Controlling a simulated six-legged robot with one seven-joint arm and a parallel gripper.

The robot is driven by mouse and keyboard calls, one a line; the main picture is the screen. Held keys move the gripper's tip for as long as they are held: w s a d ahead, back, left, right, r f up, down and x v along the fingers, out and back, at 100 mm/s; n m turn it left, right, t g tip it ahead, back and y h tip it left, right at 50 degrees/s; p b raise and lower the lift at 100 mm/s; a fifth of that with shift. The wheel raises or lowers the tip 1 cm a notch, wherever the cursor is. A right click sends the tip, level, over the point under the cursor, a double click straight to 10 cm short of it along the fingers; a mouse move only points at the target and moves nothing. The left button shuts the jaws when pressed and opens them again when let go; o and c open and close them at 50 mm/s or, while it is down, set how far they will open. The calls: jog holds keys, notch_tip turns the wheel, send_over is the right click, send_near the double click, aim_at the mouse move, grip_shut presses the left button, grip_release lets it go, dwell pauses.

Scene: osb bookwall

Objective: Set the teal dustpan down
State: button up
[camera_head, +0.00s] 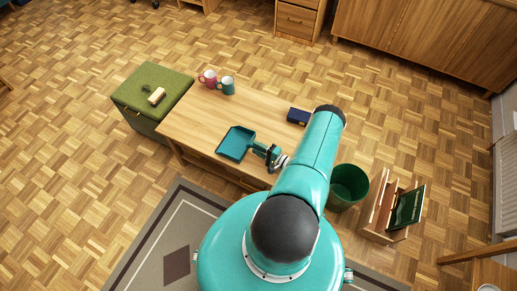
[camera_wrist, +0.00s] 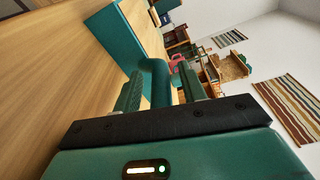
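The teal dustpan (camera_head: 235,142) is at the front middle of the wooden table (camera_head: 180,122), its pan pointing left. It looks low at the tabletop; whether its whole underside touches I cannot tell. My gripper (camera_head: 268,153) is at its handle end, to the right of the pan. In the wrist view the handle (camera_wrist: 156,80) stands between the two fingers of my gripper (camera_wrist: 162,90). A narrow gap shows between the handle and the right finger; the left finger is close against it. The pan (camera_wrist: 115,35) extends beyond the fingertips, beside the wood.
A pink mug (camera_head: 207,78) and a teal mug (camera_head: 227,86) stand at the table's back left. A dark blue box (camera_head: 298,116) lies at the right. A green bin (camera_head: 347,186) and a wooden crate (camera_head: 383,210) stand right of the table. A green-topped stool (camera_head: 152,85) adjoins its left.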

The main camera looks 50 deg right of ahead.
jog(key=shift+r, duration=0.15)
jog(key=shift+s, duration=0.3)
jog(key=s, duration=0.3)
jog(key=s+d, duration=0.1)
jog(key=s, duration=0.3)
jog(key=s+d, duration=0.1)
jog(key=s, duration=0.3)
jog(key=shift+s+r, duration=0.15)
jog(key=shift+r, duration=0.1)
